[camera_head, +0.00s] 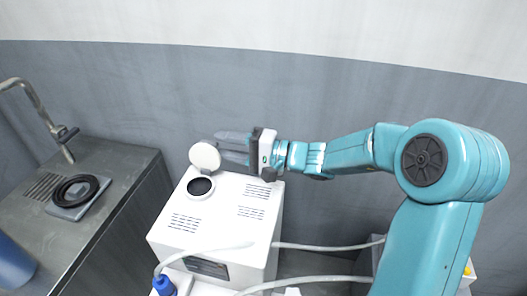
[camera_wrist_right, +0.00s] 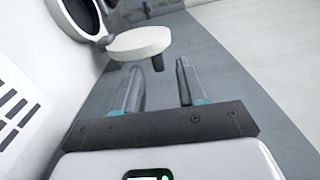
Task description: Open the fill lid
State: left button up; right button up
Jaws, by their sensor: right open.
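The fill lid (camera_head: 205,156) is a white round disc, raised on edge at the back of the dark round fill opening (camera_head: 200,187) on top of the white machine (camera_head: 225,221). The opening is uncovered. In the right wrist view the lid (camera_wrist_right: 140,43) lies ahead of the fingers, with a small dark tab (camera_wrist_right: 157,63) below it, near the space between the fingertips. My right gripper (camera_head: 222,143) is open beside the lid, reaching in from the right; its two fingers (camera_wrist_right: 158,80) stand apart with nothing held between them. My left gripper is out of view.
A grey counter (camera_head: 115,197) with a tap (camera_head: 48,115) and a black ring on a scale-like pad (camera_head: 75,192) stands at the left. A grey wall is behind.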

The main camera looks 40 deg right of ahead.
jog(key=v, duration=1.1)
jog(key=shift+d+b, duration=0.15)
jog(key=shift+b, duration=0.25)
jog(key=shift+s, duration=0.1)
jog(key=shift+s, duration=0.1)
